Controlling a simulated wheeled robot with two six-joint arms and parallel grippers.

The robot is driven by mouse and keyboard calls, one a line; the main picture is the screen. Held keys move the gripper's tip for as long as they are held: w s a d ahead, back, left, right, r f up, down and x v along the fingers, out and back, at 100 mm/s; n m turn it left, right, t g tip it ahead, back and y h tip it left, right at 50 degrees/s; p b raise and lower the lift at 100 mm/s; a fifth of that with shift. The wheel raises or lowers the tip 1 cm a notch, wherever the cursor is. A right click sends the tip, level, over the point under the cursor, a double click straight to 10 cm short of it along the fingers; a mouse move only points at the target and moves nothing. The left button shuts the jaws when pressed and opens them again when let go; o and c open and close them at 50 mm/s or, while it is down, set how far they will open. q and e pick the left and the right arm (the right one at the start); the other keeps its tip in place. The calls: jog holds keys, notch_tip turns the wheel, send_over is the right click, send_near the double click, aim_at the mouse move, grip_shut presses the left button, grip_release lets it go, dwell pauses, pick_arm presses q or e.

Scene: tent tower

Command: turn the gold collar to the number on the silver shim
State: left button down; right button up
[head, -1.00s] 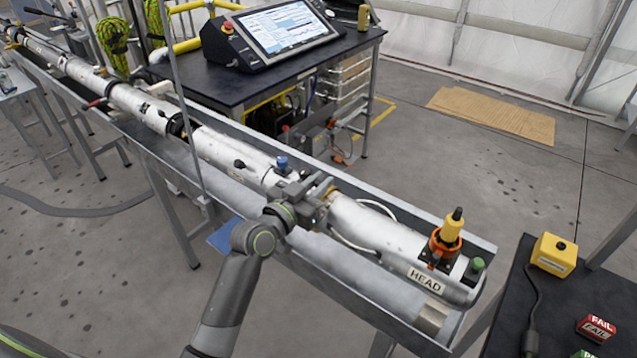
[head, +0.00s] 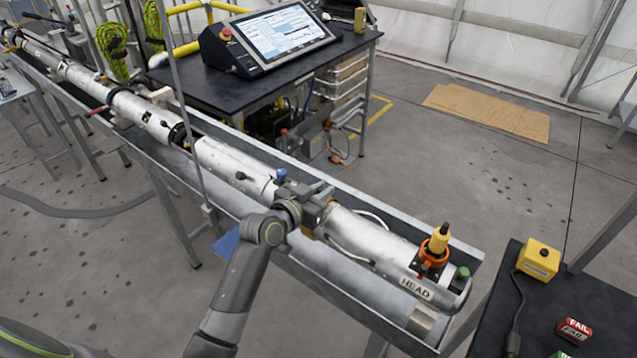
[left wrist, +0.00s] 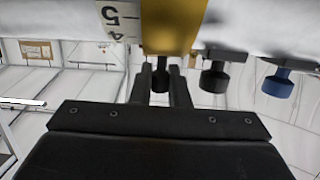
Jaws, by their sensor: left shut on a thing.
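The gold collar (left wrist: 172,25) is a band around the white tube (left wrist: 265,20) in the left wrist view. Beside it, a white scale strip (left wrist: 116,20) shows the numbers 5 and 4. A dark peg (left wrist: 160,75) stands under the collar. My left gripper (left wrist: 163,85) is shut with its fingers on either side of this peg. In the head view my left gripper (head: 318,203) is at the tube and mostly hides the collar. I cannot pick out the silver shim or read a number on it. My right gripper is not in view.
Two more knobs, one black (left wrist: 214,78) and one blue (left wrist: 278,84), hang close beside the gripper. The tube lies in a long metal trough (head: 385,318). A bench with a screen (head: 280,38) stands behind. A dark table with a yellow box (head: 538,258) stands at right.

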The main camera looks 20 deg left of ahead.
pick_arm(q)
jog(key=shift+w+d+r, duration=0.1)
jog(key=shift+w, duration=0.25)
jog(key=shift+d, duration=0.1)
jog(key=c, duration=1.7)
grip_release()
jog(key=shift+w, duration=0.1)
jog(key=shift+c, duration=0.2)
jog(key=shift+o, duration=1.4)
jog(key=shift+w, duration=0.15)
jog(key=shift+s+a+b, duration=0.2)
jog(key=shift+s+b, duration=0.2)
jog(key=shift+s, duration=0.3)
jog(key=b+v, duration=0.2)
jog(key=v, duration=1.4)
jog(key=shift+r, duration=0.15)
